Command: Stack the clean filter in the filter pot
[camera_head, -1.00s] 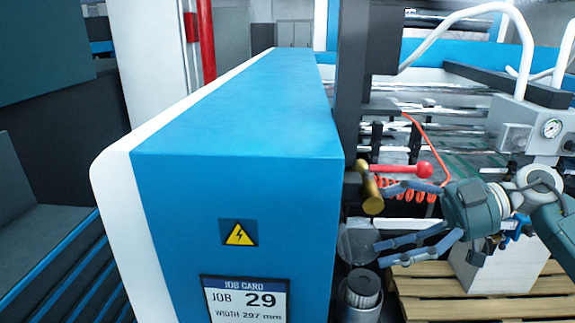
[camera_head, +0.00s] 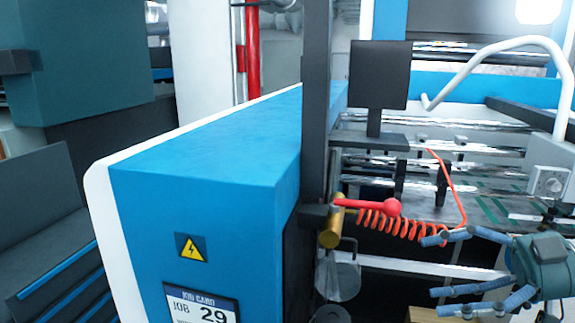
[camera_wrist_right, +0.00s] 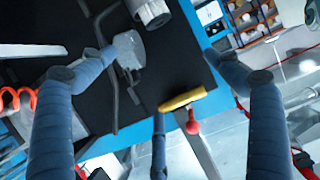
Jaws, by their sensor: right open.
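My right gripper (camera_head: 435,267) is at the lower right in the head view, with its blue-grey fingers spread and nothing between them. A grey round pot-like part (camera_head: 340,276) sits left of its fingertips, below a brass valve body; it also shows in the right wrist view (camera_wrist_right: 128,48), near the left finger. I cannot tell whether it is the filter pot. The dark top of a cylinder (camera_head: 331,315) is cut off at the bottom edge. A pale cylinder (camera_wrist_right: 152,10) shows at the top of the wrist view, possibly the filter. My left gripper is out of view.
A brass valve (camera_head: 331,229) with a red lever (camera_head: 378,206) stands beside the blue machine cabinet (camera_head: 215,190). A coiled orange hose (camera_head: 380,222) hangs behind it. Metal rollers (camera_head: 460,145) lie further back. A dark screen (camera_head: 379,75) stands above.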

